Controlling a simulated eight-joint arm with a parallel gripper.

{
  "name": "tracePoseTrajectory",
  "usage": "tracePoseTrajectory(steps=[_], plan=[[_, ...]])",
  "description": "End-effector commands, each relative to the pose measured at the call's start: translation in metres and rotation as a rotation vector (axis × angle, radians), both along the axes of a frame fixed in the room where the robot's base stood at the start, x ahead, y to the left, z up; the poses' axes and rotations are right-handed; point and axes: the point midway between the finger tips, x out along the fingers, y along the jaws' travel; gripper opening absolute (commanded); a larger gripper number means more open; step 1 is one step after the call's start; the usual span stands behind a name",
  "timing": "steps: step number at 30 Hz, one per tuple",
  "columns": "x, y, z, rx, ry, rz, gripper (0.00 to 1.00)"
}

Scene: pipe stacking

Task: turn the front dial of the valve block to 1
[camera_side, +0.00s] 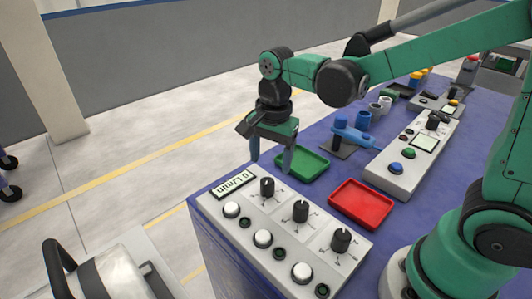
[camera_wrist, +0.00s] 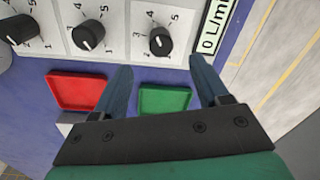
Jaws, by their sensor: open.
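The valve block (camera_side: 285,232) is a light grey panel with three black dials, white buttons and a "0 L/min" display (camera_side: 233,184). Its dials are one beside the display (camera_side: 267,188), a middle one (camera_side: 300,211) and one at the far end (camera_side: 341,240). The wrist view also shows the display-side dial (camera_wrist: 160,41), the middle dial (camera_wrist: 88,36) and the far-end dial (camera_wrist: 18,29), with printed numbers. I cannot tell which is the front dial or read the pointers surely. My gripper (camera_side: 271,160) is open and empty, pointing down above the block's display end, apart from the dials.
A green tray (camera_side: 303,164) and a red tray (camera_side: 361,203) lie beside the block on the blue table. Farther back are a grey control box (camera_side: 402,170) with coloured buttons and a blue clamp-like tool (camera_side: 352,133). The floor lies beyond the table's left edge.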

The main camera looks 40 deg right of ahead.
Motion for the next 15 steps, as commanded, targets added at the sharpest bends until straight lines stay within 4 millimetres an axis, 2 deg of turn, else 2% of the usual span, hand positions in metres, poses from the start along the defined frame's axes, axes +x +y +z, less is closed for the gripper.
tracePoseTrajectory(steps=[5,15], plan=[[0.005,0.003,-0.01,-0.002,0.053,-0.119,0.68],[0.005,0.003,-0.047,-0.002,0.055,-0.128,0.68]])
